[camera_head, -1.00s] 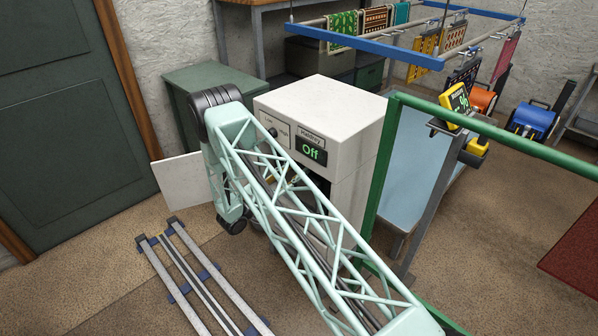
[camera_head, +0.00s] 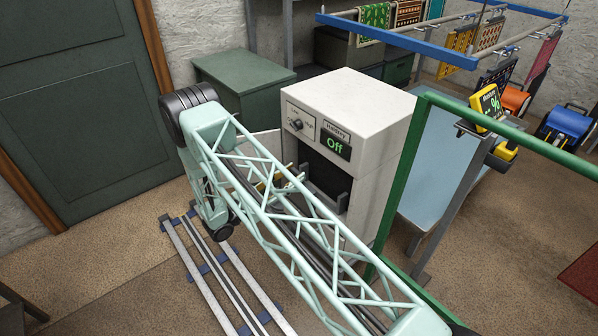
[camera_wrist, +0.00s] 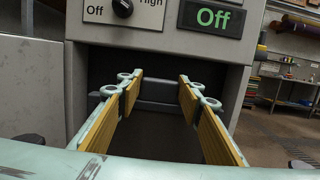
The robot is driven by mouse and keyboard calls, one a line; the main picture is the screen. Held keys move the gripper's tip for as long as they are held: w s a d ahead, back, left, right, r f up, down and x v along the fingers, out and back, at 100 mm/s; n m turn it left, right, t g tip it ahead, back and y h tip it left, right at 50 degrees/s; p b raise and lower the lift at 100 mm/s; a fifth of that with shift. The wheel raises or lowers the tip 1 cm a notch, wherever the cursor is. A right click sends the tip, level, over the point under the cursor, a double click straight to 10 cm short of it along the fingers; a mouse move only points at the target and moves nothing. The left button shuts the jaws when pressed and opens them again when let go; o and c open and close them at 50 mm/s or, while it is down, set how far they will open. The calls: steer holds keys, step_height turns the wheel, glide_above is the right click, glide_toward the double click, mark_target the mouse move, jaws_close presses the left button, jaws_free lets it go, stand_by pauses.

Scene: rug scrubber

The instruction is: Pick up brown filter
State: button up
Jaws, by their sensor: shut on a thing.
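My gripper (camera_head: 280,180) is at the front of the white machine (camera_head: 375,113), partly hidden by my arm in the head view. In the wrist view its two teal fingers with tan-brown pads (camera_wrist: 160,112) stand apart on either side of a dark brown flat surface (camera_wrist: 160,132). The gripper is shut on this dark flat thing. I cannot tell for certain that it is the brown filter, as its outline is lost in the dark opening. The machine's opening (camera_head: 318,165) faces the gripper, below a display reading "Off" (camera_head: 336,147).
A grey bracket (camera_head: 346,202) sticks out at the opening's right side. A pale panel (camera_head: 266,143) stands at the machine's left, mostly behind my arm. A green post (camera_head: 402,170) and a light-blue table (camera_head: 437,150) are close on the right.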

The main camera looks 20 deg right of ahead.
steer(key=shift+s+a, duration=0.1)
steer(key=shift+a, duration=0.25)
steer(key=shift+r, duration=0.1)
stand_by(0.5)
